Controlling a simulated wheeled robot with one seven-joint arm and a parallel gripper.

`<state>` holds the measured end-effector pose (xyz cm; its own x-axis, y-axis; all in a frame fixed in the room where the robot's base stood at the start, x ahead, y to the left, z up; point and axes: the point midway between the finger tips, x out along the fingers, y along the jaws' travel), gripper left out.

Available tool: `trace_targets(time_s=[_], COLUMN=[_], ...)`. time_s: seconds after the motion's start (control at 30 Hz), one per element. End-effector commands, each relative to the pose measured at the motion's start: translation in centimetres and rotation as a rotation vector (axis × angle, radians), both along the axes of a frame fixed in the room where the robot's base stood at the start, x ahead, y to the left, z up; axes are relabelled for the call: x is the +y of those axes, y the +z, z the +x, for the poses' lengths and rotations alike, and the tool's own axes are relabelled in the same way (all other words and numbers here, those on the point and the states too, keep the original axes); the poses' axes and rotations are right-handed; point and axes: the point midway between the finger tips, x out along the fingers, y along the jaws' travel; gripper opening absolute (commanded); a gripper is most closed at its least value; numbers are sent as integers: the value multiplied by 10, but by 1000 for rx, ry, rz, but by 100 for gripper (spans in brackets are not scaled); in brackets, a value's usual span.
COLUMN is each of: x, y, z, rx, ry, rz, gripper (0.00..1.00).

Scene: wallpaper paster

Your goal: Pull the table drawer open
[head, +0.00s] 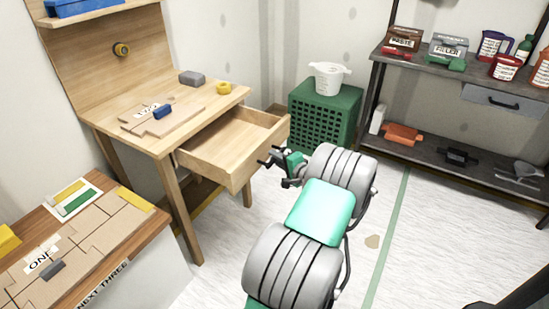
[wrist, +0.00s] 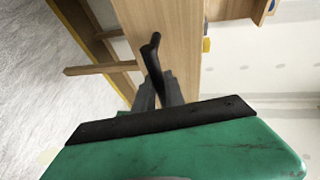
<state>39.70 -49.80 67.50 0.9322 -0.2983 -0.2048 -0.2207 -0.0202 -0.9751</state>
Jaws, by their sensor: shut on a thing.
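The wooden table (head: 150,140) stands at the left in the head view. Its drawer (head: 236,140) is pulled out, and its empty inside shows. The drawer's wooden front also shows in the wrist view (wrist: 185,40). A dark handle (wrist: 152,58) sticks out from that front. My gripper (head: 272,160) is at the drawer front in the head view. In the wrist view my gripper (wrist: 158,88) has its fingers shut on the handle. The exact contact is partly hidden by the fingers.
A green crate (head: 322,112) with a white bucket (head: 328,77) on it stands behind the drawer. A dark shelf (head: 450,70) with boxes and jugs is at the right. A board-topped bench (head: 85,240) is at the lower left.

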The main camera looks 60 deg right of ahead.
Motion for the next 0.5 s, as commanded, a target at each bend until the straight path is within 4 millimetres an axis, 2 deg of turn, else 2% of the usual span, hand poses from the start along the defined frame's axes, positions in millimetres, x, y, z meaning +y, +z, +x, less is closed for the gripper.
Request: trace_targets(time_s=[0.17,0.2,0.43,0.5], x=[1,1,1,0], y=[-1,-1,-1,0], z=[0,0,0,0], rx=[2,2,1,1], ry=[2,2,1,1], rz=[2,2,1,1], gripper=[0,16,35,36])
